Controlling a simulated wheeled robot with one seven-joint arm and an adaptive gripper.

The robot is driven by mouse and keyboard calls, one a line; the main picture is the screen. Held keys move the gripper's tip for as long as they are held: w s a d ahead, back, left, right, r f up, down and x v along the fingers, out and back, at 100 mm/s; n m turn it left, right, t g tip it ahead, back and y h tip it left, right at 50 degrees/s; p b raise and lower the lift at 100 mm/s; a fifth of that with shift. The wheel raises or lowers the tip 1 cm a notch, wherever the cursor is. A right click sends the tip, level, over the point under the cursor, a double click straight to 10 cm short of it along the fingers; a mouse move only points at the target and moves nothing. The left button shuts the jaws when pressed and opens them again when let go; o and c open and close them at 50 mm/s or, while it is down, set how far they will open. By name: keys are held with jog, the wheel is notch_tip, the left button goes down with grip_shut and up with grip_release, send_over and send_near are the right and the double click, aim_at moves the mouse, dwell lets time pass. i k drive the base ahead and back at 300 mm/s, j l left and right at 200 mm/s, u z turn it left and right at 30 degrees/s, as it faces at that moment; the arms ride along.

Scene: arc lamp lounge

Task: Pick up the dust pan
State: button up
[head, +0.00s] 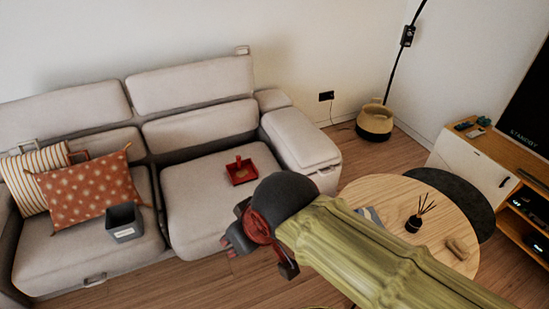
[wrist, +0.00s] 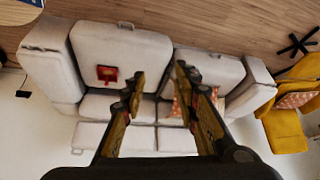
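The red dust pan (head: 241,171) lies on the right seat cushion of the sofa, with a small upright part showing. It also shows in the wrist view (wrist: 107,74), left of my fingers and well below them. My gripper (head: 238,235) is in front of the sofa in the head view, at the end of my green-sleeved arm. In the wrist view my gripper (wrist: 160,73) has its two fingers spread apart, with nothing between them. It is not touching the dust pan.
A grey bin (head: 124,224) and an orange patterned cushion (head: 92,188) are on the sofa's left seat. A round wooden table (head: 380,190) stands on the right, with a reed diffuser (head: 413,223). A basket (head: 375,122) stands by the wall. Floor shows in front of the sofa.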

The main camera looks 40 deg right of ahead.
aim_at(239, 173)
jog(key=i+l+z, duration=0.15)
jog(key=i+z, duration=0.2)
jog(key=i+l+z, duration=0.1)
jog(key=i+z, duration=0.65)
jog(key=i+l+u, duration=0.1)
jog(key=i, duration=0.25)
jog(key=i+l, duration=0.2)
jog(key=i+u, duration=0.05)
jog(key=i, duration=0.05)
